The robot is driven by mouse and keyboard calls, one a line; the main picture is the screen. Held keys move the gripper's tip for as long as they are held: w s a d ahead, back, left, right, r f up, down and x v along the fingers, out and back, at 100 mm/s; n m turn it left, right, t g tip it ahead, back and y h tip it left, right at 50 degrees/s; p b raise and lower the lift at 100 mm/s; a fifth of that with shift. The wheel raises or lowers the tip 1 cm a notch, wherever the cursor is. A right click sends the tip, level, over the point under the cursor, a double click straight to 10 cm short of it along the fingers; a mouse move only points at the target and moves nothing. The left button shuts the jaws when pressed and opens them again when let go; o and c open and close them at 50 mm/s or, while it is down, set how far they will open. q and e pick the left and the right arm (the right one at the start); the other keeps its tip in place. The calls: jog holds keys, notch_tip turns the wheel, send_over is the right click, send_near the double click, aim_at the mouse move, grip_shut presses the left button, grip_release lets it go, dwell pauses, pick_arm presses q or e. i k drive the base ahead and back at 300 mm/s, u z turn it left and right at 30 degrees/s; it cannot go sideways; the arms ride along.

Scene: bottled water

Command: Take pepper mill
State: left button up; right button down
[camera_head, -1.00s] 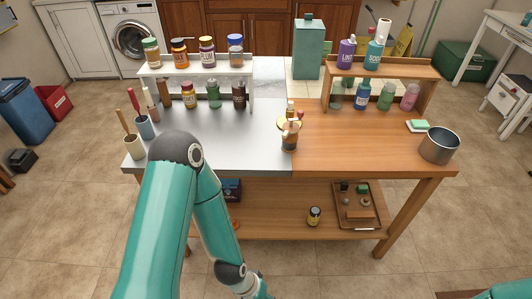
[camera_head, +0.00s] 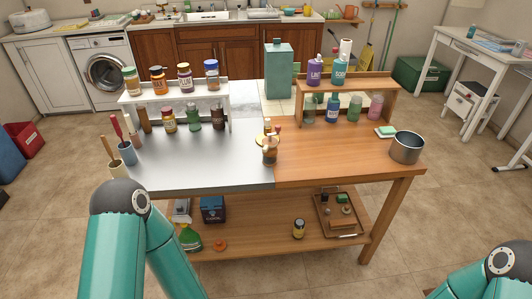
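A slim brown upright object (camera_head: 144,119) stands at the left end under the white shelf, on the grey half of the table. It may be the pepper mill, but it is too small to be sure. A brownish jar-like container (camera_head: 270,151) with small items in its top stands near the table's middle. Neither of my grippers is in view. My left arm shows at the lower left, and part of my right arm shows at the lower right.
The white shelf (camera_head: 217,97) carries several jars, with more bottles below. A wooden shelf (camera_head: 384,84) holds bottles on the right. A metal pot (camera_head: 406,147) stands at the right edge. The grey front surface (camera_head: 200,170) is mostly clear.

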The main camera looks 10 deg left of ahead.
aim_at(269, 158)
jog(key=z, duration=0.05)
jog(key=i, duration=1)
jog(key=u, duration=0.05)
